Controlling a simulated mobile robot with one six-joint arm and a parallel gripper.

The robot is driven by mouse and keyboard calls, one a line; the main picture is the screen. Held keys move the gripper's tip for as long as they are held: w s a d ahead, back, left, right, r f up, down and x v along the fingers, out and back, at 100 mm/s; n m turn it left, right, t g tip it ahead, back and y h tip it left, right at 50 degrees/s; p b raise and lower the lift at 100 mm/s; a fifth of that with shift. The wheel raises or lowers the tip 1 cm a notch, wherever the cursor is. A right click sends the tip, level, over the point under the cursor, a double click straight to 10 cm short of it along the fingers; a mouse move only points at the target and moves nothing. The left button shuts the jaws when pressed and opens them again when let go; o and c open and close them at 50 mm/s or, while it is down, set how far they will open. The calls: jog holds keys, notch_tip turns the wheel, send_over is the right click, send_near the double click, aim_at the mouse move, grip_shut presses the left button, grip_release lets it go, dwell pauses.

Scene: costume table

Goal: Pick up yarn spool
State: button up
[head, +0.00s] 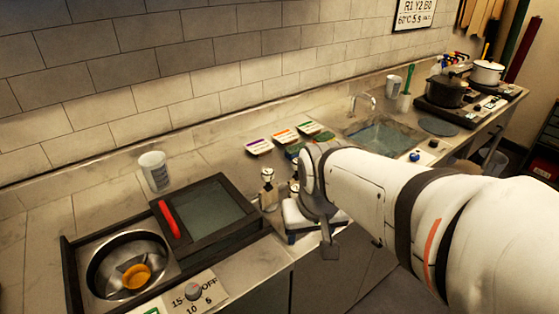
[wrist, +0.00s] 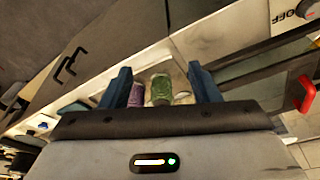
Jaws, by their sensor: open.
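My gripper (wrist: 159,70) is open, with its two blue fingers wide apart in the wrist view. A green spool-like cylinder (wrist: 161,89) shows between the fingers, with a purple one (wrist: 137,95) beside it, close to the left finger. Their lower parts are hidden behind the gripper body. I cannot tell whether either finger touches them. In the head view my arm hangs over the counter's front edge beside a white-topped device (head: 292,214). I cannot make out the two cylinders clearly there.
A dark-framed basin with a red handle (head: 169,218) and a metal bowl (head: 133,265) are at the left. Small bottles (head: 268,190) stand near my gripper. A white cup (head: 154,171) is by the wall. A sink (head: 385,137) and pots (head: 447,91) lie further right.

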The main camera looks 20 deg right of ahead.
jog(key=w+d+m+p, duration=0.1)
jog(key=w+d, duration=0.2)
jog(key=w, duration=0.2)
jog(key=w+d+r+m+h+p, duration=0.1)
jog(key=w+d+m, duration=0.1)
jog(key=w, duration=0.3)
jog(key=w+d+m+t+p, duration=0.1)
jog(key=w+d, duration=0.2)
jog(key=w, duration=0.2)
jog(key=shift+w+d+r+m+h, duration=0.2)
jog(key=shift+w+d+m+h, duration=0.05)
jog(key=shift+d+m+h, duration=0.1)
jog(key=x, duration=0.5)
jog(key=p+x, duration=0.1)
jog(key=x, duration=0.1)
jog(key=shift+a+f, duration=0.2)
grip_shut()
